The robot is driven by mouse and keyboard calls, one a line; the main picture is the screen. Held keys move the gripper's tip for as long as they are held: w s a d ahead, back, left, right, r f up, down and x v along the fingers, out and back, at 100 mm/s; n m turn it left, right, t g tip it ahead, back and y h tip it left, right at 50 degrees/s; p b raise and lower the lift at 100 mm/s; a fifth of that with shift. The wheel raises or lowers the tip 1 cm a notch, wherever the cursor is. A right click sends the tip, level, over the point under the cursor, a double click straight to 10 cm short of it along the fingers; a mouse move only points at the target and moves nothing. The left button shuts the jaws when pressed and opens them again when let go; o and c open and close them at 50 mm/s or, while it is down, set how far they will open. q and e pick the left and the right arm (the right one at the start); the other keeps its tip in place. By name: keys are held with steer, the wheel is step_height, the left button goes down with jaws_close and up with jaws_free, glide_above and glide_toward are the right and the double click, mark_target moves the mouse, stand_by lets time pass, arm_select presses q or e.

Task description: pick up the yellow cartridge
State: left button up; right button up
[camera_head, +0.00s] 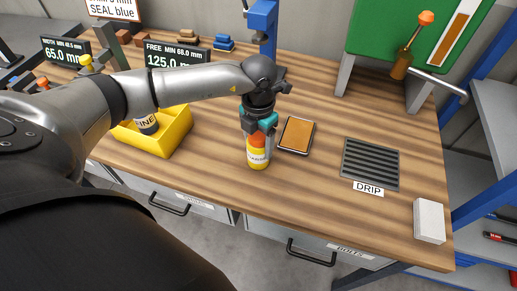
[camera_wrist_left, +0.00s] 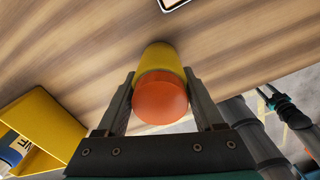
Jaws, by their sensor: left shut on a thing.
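The yellow cartridge (camera_head: 258,158) has an orange-red cap and a pale label band. It stands upright on the wooden bench or just over it; I cannot tell which. My left gripper (camera_head: 258,137) comes down from above and is shut on it near the cap. In the left wrist view the cartridge (camera_wrist_left: 160,80) lies between the two fingers of the gripper (camera_wrist_left: 160,105), with its orange cap facing the camera. The label text is too small to read surely.
A yellow bin (camera_head: 174,142) with a container marked FINE stands to the left. A tray with a tan pad (camera_head: 297,134) lies just right of the cartridge. A dark ribbed DRIP grate (camera_head: 371,163) and a white block (camera_head: 429,221) are farther right. The front bench edge is close.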

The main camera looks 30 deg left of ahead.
arm_select(q)
jaws_close()
steer(key=shift+r, duration=0.15)
